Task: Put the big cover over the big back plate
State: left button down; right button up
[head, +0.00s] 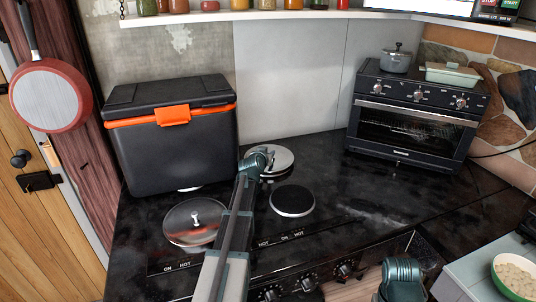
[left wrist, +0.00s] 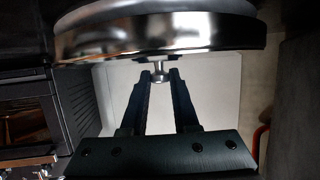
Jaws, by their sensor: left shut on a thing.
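A round silver cover (head: 283,158) is at the back of the black stove top, partly hidden by my left gripper (head: 262,160). In the left wrist view my left gripper (left wrist: 160,78) is shut on the knob under the rim of this cover (left wrist: 165,38). I cannot tell whether the cover rests or hovers. Any back plate beneath it is hidden. Another silver cover (head: 190,224) with an upright knob lies at the front left. A dark front plate (head: 292,201) is bare to its right. Of my right arm, only a link shows at the bottom; its fingers do not.
A black cooler box (head: 170,150) with an orange latch stands at the back left. A pale sliver (head: 189,189) shows at its base. A toaster oven (head: 413,118) stands at the back right. The counter before the oven is clear. A shelf with jars (head: 210,6) hangs above.

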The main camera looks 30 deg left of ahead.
pick_arm(q)
jog(key=shift+f+b, duration=0.6)
jog(key=shift+b, duration=0.05)
dwell(0.5)
jog(key=shift+s+d+f, duration=0.15)
jog(key=shift+s, duration=0.05)
dwell(0.3)
jog(key=c, duration=0.6)
grip_release()
jog(key=shift+d, duration=0.1)
jog(key=shift+s, duration=0.1)
jog(key=p+v, duration=0.4)
jog(key=v, duration=0.9)
jog(key=shift+s+r+p, duration=0.2)
jog(key=shift+r+p, duration=0.1)
